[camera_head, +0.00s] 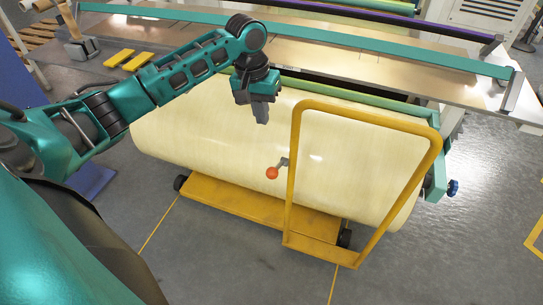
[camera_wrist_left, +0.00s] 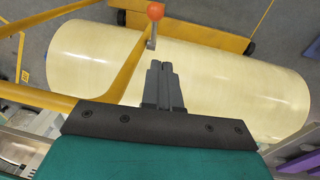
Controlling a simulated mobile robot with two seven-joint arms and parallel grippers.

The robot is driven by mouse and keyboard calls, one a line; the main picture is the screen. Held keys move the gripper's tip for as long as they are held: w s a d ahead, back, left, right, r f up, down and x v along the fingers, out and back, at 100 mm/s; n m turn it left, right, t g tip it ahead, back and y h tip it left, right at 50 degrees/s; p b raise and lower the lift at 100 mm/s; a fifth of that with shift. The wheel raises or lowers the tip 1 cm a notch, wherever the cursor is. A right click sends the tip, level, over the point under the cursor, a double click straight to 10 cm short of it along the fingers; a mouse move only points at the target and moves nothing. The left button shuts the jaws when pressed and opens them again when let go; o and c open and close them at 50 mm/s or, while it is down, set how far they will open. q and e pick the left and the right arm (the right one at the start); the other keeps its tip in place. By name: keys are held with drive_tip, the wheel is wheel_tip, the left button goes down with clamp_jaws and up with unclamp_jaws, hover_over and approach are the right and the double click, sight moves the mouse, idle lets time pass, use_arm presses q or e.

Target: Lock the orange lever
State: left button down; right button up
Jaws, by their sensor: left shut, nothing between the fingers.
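The orange lever (camera_head: 272,173) is a round orange knob on a short grey arm, in front of the large cream roll (camera_head: 215,140) in the head view. In the left wrist view the orange knob (camera_wrist_left: 155,11) is at the top, just beyond my fingertips and apart from them. My left gripper (camera_head: 262,119) hangs above the roll, up and slightly left of the knob, pointing down. In the left wrist view my left gripper (camera_wrist_left: 161,66) has its grey fingers together with nothing between them. My right gripper is in neither view.
The yellow cart (camera_head: 240,202) with its tall yellow handle frame (camera_head: 292,165) stands under and before the roll; the frame is just right of the lever. A long work table (camera_head: 400,72) with teal rails lies behind.

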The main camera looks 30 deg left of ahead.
use_arm(q)
drive_tip(key=b, duration=0.2)
approach(278, 168)
drive_tip(key=f, duration=0.1)
drive_tip(key=s+f, duration=0.1)
drive_tip(key=f, duration=0.1)
drive_tip(key=shift+s+f, duration=0.2)
drive_tip(key=shift+s, duration=0.2)
